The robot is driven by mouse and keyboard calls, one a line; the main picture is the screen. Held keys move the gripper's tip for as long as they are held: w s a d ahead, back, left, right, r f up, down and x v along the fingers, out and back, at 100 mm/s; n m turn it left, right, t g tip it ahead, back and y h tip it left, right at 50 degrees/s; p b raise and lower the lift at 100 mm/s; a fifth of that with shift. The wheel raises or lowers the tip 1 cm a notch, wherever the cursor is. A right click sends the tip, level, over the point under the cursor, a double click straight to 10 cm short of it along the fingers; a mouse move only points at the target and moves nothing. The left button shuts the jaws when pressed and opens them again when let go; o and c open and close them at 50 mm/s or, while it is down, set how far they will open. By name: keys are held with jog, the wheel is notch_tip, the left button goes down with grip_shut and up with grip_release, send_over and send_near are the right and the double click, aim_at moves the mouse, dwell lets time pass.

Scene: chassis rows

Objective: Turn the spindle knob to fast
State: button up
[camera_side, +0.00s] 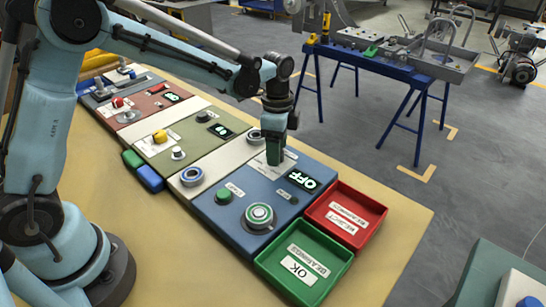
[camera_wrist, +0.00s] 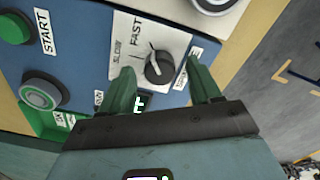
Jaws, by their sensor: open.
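The spindle knob (camera_wrist: 160,68) is black and round, on a white plate marked SLOW and FAST on the blue panel (camera_side: 240,176). A pale bar on it lies toward the labels; I cannot tell exactly which mark it meets. My gripper (camera_wrist: 161,74) is open, its two green fingers apart on either side of the knob in the wrist view. I cannot tell whether they touch it. In the side view my gripper (camera_side: 274,158) points down over the blue panel and hides the knob. The panel's display (camera_side: 302,180) reads OFF.
Olive (camera_side: 185,138) and red panels lie further back along the table.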

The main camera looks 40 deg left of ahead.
notch_tip(320, 180, up, 12)
dwell(0.6)
jog(key=s+a+f+n+t, duration=0.1)
jog(key=s+a+n+t, duration=0.1)
jog(key=s+n, duration=0.4)
jog(key=s+a+f+n+t, duration=0.1)
jog(key=s+a+n+t, duration=0.1)
jog(key=s+n+t, duration=0.3)
jog(key=s+n, duration=0.1)
jog(key=s, duration=0.3)
jog(key=shift+s+a+f, duration=0.3)
jog(key=shift+a+f, duration=0.05)
jog(key=shift+f, duration=0.05)
